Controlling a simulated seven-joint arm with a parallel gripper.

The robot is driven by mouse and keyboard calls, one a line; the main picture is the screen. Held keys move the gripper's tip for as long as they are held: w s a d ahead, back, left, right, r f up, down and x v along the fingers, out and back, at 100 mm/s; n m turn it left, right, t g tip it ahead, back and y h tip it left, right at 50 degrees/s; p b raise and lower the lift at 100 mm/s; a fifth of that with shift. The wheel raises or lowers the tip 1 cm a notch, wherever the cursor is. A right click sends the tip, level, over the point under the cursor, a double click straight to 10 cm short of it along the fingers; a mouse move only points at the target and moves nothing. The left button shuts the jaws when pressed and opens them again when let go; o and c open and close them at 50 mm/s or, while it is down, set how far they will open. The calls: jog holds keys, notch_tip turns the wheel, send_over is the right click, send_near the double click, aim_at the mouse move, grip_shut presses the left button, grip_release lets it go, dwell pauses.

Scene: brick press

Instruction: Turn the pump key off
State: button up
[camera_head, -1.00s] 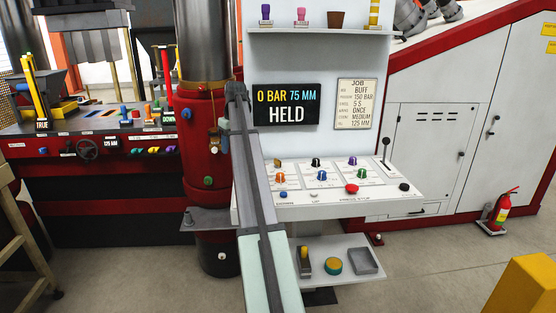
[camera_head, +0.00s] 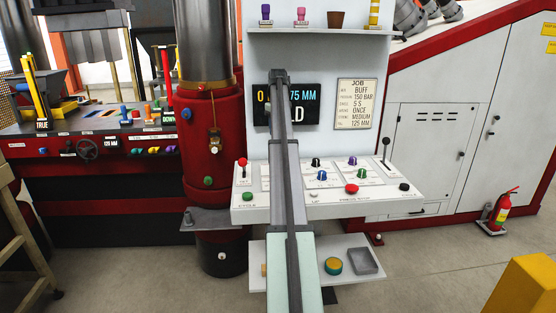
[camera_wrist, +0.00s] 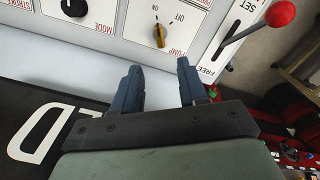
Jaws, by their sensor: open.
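In the wrist picture the fingertips lie just below the key, one to each side, with no visible contact. In the head view my arm crosses the control panel (camera_head: 385,196), and I cannot make out the key or fingertips there.
A red-ball lever (camera_wrist: 282,13) stands right of the key in the wrist view, beside SET and FREE. A black knob (camera_wrist: 74,7) is to the left. The dark display (camera_head: 308,92) is behind my arm. Below the panel is a shelf (camera_head: 350,255).

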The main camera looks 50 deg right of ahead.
notch_tip(320, 180, down, 14)
jog(key=shift+r, duration=0.1)
dwell(0.5)
grip_shut()
dwell(0.4)
